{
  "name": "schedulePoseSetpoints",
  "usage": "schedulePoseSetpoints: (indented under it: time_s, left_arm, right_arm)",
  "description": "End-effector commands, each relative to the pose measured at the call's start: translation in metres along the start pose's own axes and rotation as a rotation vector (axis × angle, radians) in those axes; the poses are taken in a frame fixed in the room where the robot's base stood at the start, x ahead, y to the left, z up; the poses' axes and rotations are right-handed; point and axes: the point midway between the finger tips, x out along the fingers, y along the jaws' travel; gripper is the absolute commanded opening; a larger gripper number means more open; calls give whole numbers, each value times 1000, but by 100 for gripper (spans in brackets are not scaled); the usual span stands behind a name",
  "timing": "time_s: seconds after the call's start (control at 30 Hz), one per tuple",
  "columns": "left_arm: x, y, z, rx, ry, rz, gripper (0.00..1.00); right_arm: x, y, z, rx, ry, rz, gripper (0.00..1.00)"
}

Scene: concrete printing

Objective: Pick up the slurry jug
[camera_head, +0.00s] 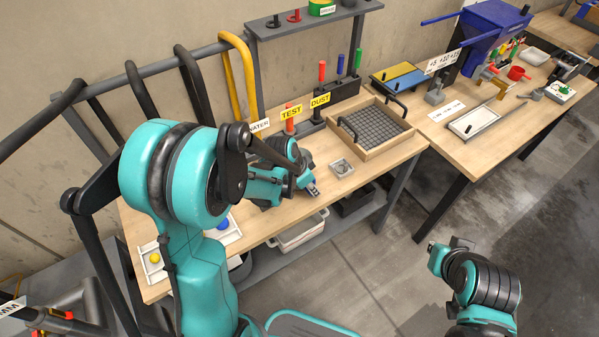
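I cannot make out a slurry jug for certain; my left arm covers part of the near bench. My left gripper (312,190) is low over the near wooden bench (305,204), left of a small pale square dish (342,168). Its fingers are small and dark, and I cannot tell whether they are open or shut. No held object shows at its tips. My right arm shows at the lower right over the floor, and I cannot make out its gripper.
A wood-framed tray with a dark grid (399,147) stands right of the dish. TEST (291,113) and DUST (320,100) signs stand at the bench's back. White trays with a yellow ball (155,257) and blue item (223,224) lie left. A second bench (487,149) stands right.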

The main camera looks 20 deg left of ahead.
Motion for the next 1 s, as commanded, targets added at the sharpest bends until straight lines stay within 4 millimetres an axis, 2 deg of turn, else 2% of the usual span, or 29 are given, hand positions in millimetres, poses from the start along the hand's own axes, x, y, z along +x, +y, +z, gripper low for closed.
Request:
schedulePoseSetpoints:
  time_s: [0.07,0.13,0.17,0.67,0.87,0.97,1.0]
  left_arm:
    - [-1,0,0,0,0,0,21]
    - [-1,0,0,0,0,0,3]
    - [-1,0,0,-1,0,0,0]
    - [-6,0,-2,-1,0,0,0]
    - [-25,0,-10,-1,0,-1,0]
    - [-42,0,-17,0,0,-1,0]
    - [-46,6,-19,2,0,1,0]
  right_arm:
    - [-1,0,0,0,0,0,0]
    - [-1,0,-1,0,0,0,0]
    - [-1,0,0,0,0,0,0]
    - [-3,0,-2,0,0,0,0]
    - [-12,0,-8,0,0,0,0]
    - [-18,0,-13,0,0,0,0]
    - [-20,0,-15,0,0,0,0]
